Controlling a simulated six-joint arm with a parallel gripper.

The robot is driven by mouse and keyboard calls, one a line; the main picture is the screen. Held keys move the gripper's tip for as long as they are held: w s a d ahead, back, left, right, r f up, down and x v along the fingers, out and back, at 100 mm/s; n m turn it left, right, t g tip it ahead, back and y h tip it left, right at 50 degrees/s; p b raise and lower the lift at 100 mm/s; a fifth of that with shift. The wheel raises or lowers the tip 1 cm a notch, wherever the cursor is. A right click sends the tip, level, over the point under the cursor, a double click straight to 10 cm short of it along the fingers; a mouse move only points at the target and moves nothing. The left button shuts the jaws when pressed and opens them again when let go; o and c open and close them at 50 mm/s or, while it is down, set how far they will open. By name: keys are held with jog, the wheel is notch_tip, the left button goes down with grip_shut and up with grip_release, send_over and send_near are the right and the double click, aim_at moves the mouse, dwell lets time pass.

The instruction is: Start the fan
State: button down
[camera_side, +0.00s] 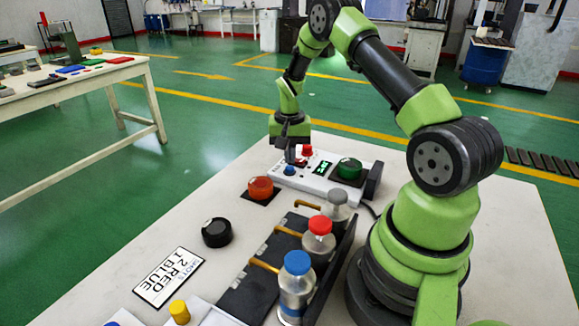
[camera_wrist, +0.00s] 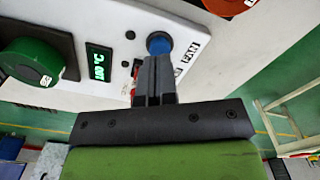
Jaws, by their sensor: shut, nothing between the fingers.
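A white control box (camera_side: 318,182) stands near the far edge of the table. It carries a blue button (camera_side: 290,170), a red button (camera_side: 307,151), a green digital display (camera_side: 323,168) and a green knob (camera_side: 349,168). In the wrist view the blue button (camera_wrist: 159,43) sits beside the printed word FAN (camera_wrist: 191,53). My gripper (camera_side: 291,158) points down at the box, fingers together and empty. In the wrist view its fingertips (camera_wrist: 154,62) are right at the blue button and cover its lower edge. I cannot tell whether they touch it.
Nearer on the table are an orange-red knob (camera_side: 261,188), a black round knob (camera_side: 217,232), a printed card (camera_side: 168,277) and a dark rack with bottles capped grey (camera_side: 337,196), red (camera_side: 320,225) and blue (camera_side: 297,262).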

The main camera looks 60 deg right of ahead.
aim_at(290, 167)
jog(key=shift+f, duration=1)
notch_tip(290, 167, up, 12)
dwell(1.1)
jog(key=shift+f, duration=0.15)
dwell(0.4)
jog(key=s+a+r+n+t, duration=0.3)
jog(key=a+r, duration=0.9)
jog(key=r, duration=0.1)
jog(key=s+a+r+n+t+y, duration=0.2)
jog(key=s+a+r+n+t, duration=0.1)
jog(key=s+a, duration=0.8)
jog(key=s+n+t, duration=0.1)
jog(key=s+n, duration=0.1)
jog(key=s, duration=0.1)
jog(key=shift+a, duration=0.2)
jog(key=shift+r, duration=0.1)
